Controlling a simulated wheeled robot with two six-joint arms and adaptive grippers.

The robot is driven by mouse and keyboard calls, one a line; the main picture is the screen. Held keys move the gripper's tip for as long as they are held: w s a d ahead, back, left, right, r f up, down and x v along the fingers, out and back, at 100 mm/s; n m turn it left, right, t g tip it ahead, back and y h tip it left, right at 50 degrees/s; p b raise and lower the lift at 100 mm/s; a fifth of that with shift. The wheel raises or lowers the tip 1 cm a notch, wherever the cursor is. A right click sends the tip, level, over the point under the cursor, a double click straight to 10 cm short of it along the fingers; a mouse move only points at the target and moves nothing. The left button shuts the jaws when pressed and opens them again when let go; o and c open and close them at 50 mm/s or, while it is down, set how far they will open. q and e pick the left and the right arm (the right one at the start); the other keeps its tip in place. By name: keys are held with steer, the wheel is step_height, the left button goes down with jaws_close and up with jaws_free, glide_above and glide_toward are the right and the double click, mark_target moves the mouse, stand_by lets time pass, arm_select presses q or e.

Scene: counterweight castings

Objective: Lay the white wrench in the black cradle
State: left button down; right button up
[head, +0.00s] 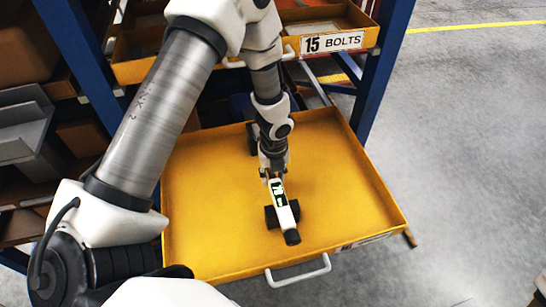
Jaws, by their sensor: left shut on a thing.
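The white wrench (281,203) has a dark end and a green-and-black marking. It is over the yellow drawer, slanting slightly with its dark end toward the drawer's front. My left gripper (273,178) points down and is shut on the wrench's far end. The black cradle (270,217) sits on the drawer floor, showing on both sides of the wrench's middle. The wrench crosses over it and hides its centre. I cannot tell whether the wrench touches the cradle or is just above it. My right gripper is not in view.
The yellow drawer (210,225) is pulled out, with raised walls and a front handle (298,271). A dark object (251,138) is near its back, partly behind my arm. A shelf labelled 15 BOLTS (333,43) and a blue post (385,70) stand behind. Most of the drawer floor is clear.

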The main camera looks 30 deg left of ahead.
arm_select(q)
steer(key=shift+f, duration=0.25)
steer(key=c, duration=0.7)
jaws_free()
steer(key=shift+o, duration=0.2)
steer(key=shift+r, duration=0.1)
step_height(320, 180, up, 7)
steer(key=p, duration=0.8)
steer(key=shift+s+f, duration=0.1)
steer(key=shift+f, duration=0.1)
